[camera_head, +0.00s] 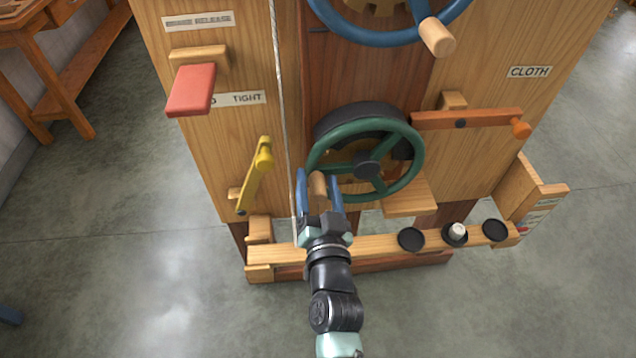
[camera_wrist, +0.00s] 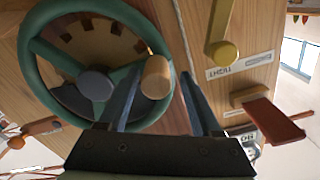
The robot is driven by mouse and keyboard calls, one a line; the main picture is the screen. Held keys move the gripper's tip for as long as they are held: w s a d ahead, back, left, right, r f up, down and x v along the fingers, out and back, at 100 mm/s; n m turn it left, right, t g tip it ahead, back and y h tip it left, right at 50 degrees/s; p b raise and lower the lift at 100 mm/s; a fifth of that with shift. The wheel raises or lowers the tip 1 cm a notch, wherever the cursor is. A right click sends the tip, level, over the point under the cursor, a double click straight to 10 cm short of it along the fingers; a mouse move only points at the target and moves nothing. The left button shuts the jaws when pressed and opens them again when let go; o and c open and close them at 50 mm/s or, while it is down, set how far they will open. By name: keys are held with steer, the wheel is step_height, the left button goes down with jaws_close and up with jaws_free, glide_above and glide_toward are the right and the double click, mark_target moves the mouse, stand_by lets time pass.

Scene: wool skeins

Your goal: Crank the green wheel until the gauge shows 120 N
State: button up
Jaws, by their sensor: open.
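The green wheel (camera_head: 412,178) is mounted low on the front of a wooden cabinet, with a dark hub and a wooden crank knob (camera_head: 319,184) at its left rim. My gripper (camera_head: 320,186) is open, with its blue fingers on either side of the knob. In the wrist view the green wheel (camera_wrist: 38,88) fills the left, and the knob (camera_wrist: 156,77) stands between the open fingers (camera_wrist: 158,88). I cannot tell whether either finger touches it. No force gauge is readable in either view.
A blue wheel (camera_head: 372,36) with its own knob is above. A yellow lever (camera_head: 253,178) and red paddle (camera_head: 191,90) are at the left, an orange bar (camera_head: 470,119) at the right. A cord (camera_head: 281,95) runs down beside the gripper. A ledge (camera_head: 375,243) with black cups lies below.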

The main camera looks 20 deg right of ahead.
steer(key=v, duration=1.3)
steer(key=shift+b, duration=0.45)
